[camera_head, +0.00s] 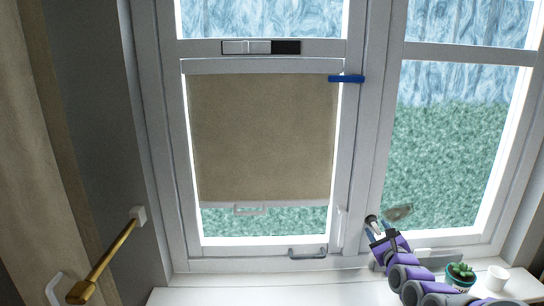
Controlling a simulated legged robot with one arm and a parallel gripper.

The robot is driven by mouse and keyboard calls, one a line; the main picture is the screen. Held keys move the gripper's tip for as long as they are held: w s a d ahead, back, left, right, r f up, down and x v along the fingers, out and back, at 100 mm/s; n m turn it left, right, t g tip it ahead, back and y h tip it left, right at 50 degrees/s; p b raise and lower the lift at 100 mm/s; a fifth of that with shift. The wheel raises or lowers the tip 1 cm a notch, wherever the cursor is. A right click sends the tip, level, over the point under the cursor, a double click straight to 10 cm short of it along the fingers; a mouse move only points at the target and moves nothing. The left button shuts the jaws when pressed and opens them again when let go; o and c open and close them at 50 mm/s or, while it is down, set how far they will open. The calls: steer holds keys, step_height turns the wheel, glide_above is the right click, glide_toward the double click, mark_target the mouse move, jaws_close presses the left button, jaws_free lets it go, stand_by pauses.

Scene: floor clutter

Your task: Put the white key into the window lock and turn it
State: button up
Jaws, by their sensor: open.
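My gripper (377,228) is at the lower right, at the end of my purple and grey arm, in front of the post between the two window panes. It is open, with a small dark round part at its tips; I cannot tell whether that part belongs to the window. A white upright handle (340,226) is on the window frame (352,160), just left of my gripper and apart from it. I cannot make out a white key or a keyhole; either may be too small or hidden by the gripper.
A beige blind (262,135) covers most of the left pane. A grey handle (308,254) is on the lower frame, a blue piece (346,78) higher up. A potted plant (460,276) and white cup (496,278) stand on the sill (260,294). A brass rod (105,262) juts out left.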

steer(key=shift+s+f, duration=0.1)
steer(key=shift+f, duration=0.05)
steer(key=shift+s+b, duration=0.3)
steer(key=shift+b, duration=0.05)
steer(key=s+b, duration=0.4)
steer(key=s, duration=0.4)
steer(key=shift+b, duration=0.4)
steer(key=shift+s, duration=0.1)
stand_by(1.2)
